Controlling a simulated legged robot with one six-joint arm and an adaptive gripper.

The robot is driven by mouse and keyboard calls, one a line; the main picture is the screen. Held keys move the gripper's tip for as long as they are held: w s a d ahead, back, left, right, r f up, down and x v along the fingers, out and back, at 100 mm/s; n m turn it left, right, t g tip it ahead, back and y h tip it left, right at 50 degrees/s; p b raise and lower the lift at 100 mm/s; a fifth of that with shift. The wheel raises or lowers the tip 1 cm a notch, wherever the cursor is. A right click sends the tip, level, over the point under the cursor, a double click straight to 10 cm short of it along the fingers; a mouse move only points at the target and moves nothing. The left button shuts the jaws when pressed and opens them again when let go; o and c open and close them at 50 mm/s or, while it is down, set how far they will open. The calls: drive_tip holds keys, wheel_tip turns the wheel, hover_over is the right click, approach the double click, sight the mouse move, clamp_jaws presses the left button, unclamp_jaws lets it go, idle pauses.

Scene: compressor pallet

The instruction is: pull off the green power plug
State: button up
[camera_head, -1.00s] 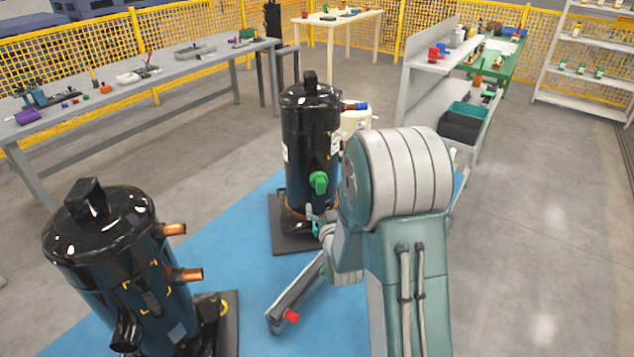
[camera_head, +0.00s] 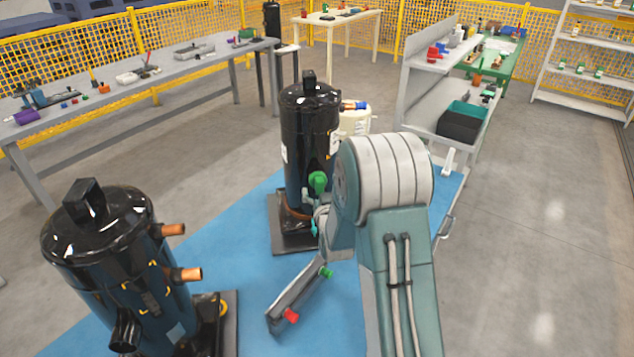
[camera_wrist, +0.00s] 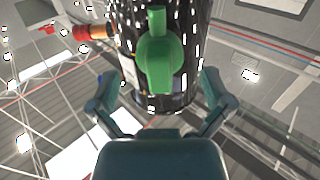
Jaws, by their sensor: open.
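The green power plug (camera_head: 318,182) sits on the front of the far black compressor (camera_head: 308,130), low on its body. In the wrist view the green plug (camera_wrist: 160,58) is large, ahead of and between the two fingers. My gripper (camera_wrist: 158,88) is open, with its fingers spread to either side of the plug's lower part. I see no finger touching the plug. In the head view my gripper (camera_head: 316,206) is small and partly hidden by my arm, just at the plug.
A second black compressor (camera_head: 110,265) with copper stubs stands at the near left. A grey bar (camera_head: 296,303) with red and green ends lies in front of the far compressor. A cream tank (camera_head: 355,120) stands behind. Blue flooring (camera_head: 250,240) around is partly clear.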

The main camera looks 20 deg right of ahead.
sight(320, 189)
drive_tip(key=shift+w+d, duration=0.25)
drive_tip(key=shift+w, duration=1)
drive_tip(key=c, duration=1.3)
drive_tip(key=shift+s, duration=0.15)
drive_tip(key=shift+s+a, duration=0.2)
drive_tip(key=shift+s, duration=0.75)
drive_tip(key=shift+s+a, duration=0.15)
drive_tip(key=shift+s, duration=0.75)
drive_tip(key=shift+s+a, duration=0.2)
drive_tip(key=shift+s, duration=0.75)
